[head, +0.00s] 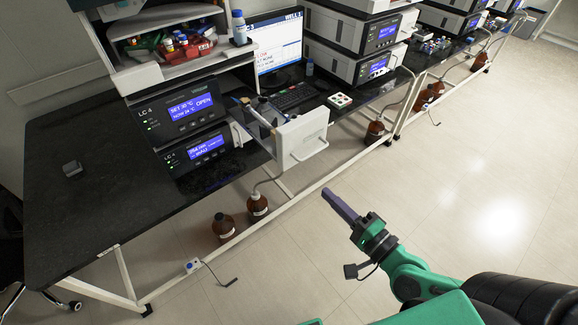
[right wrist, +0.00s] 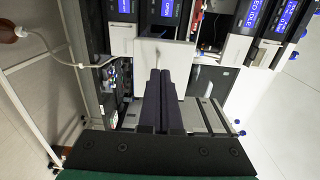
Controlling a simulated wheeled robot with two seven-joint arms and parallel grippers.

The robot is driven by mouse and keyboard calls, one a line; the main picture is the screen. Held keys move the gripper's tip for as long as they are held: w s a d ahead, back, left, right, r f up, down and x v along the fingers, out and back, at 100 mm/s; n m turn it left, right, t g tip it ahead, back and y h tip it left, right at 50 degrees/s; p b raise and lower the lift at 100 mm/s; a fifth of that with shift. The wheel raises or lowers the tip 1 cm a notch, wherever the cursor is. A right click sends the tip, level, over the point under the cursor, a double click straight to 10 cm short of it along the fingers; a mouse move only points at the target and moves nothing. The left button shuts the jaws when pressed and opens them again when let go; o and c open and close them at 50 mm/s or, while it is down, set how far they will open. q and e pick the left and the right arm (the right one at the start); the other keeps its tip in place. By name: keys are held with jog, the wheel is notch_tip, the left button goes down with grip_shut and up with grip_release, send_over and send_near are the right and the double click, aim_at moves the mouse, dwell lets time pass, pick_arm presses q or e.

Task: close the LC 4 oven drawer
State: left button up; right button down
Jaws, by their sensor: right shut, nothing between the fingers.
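The LC 4 oven drawer stands pulled out from the LC 4 stack, its white front panel with a handle (head: 303,138) jutting past the bench edge. The LC 4 oven (head: 178,110) has a blue display that reads OPEN. My right gripper (head: 337,203) is shut and empty, its dark fingers together. In the head view it is in the air in front of and below the drawer front, apart from it. In the right wrist view the fingers (right wrist: 161,74) point toward a white panel (right wrist: 176,50), apparently the drawer front; contact cannot be told. My left gripper is out of view.
The black bench (head: 80,170) carries a monitor (head: 276,45), a keyboard (head: 294,95) and more instrument stacks (head: 355,35). Brown bottles (head: 224,226) stand on the floor below, by the white bench frame. The floor at right is clear.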

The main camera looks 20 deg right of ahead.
jog(key=w, duration=0.1)
send_near(286, 156)
jog(key=p+x, duration=0.3)
jog(key=x, duration=0.3)
jog(key=shift+r, duration=0.15)
jog(key=shift+w+a+f, duration=0.15)
jog(key=shift+w+f, duration=0.05)
jog(key=shift+w, duration=0.25)
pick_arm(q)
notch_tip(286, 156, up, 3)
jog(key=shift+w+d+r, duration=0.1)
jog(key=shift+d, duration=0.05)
pick_arm(e)
jog(key=shift+s, duration=0.1)
